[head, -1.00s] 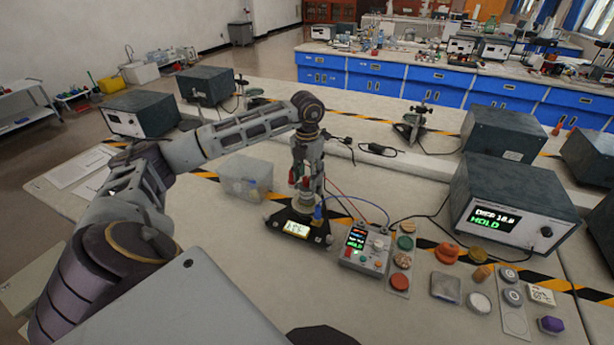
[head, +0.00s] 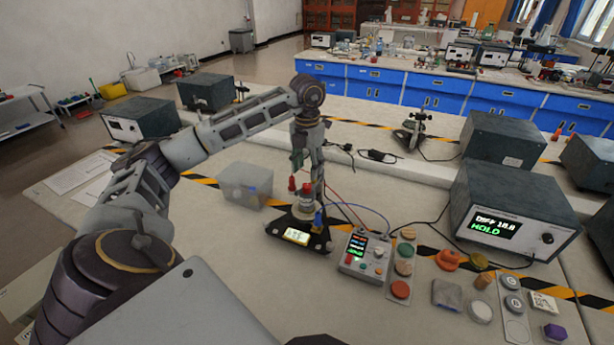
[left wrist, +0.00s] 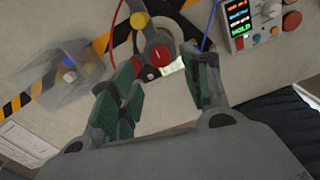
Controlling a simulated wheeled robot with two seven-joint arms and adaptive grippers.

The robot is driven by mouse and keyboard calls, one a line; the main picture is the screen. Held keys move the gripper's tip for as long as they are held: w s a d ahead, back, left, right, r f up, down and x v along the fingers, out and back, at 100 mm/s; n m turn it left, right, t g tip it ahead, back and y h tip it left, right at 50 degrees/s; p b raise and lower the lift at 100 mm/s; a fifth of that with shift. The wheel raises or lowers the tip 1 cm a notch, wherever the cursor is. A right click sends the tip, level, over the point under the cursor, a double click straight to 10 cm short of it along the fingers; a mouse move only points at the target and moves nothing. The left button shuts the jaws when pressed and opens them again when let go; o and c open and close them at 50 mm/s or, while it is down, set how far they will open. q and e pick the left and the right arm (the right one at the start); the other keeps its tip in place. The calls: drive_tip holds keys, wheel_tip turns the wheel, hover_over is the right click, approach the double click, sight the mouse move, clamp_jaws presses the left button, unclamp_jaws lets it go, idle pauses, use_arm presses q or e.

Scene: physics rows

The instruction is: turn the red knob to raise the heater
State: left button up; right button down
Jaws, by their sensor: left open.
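The red knob (head: 307,188) sits on top of a small device with a dark three-cornered base (head: 272,228) and a lit display. In the left wrist view the red knob (left wrist: 160,57) has a pale mark on its face. My left gripper (head: 309,172) points down just above the device. Its green-padded fingers (left wrist: 168,88) are spread apart with nothing between them. The knob shows beyond the fingertips, apart from them. In the head view, the overlap hides the exact gap. My right gripper is out of view.
A control box (head: 364,253) with a lit screen stands right of the device, joined by red and blue wires. A clear bin (head: 246,184) stands to the left. Several discs and small parts lie farther right, before a large meter (head: 512,210) reading HOLD.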

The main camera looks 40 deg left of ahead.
sight(307, 185)
use_arm(q)
drive_tip(key=shift+r, duration=2.85)
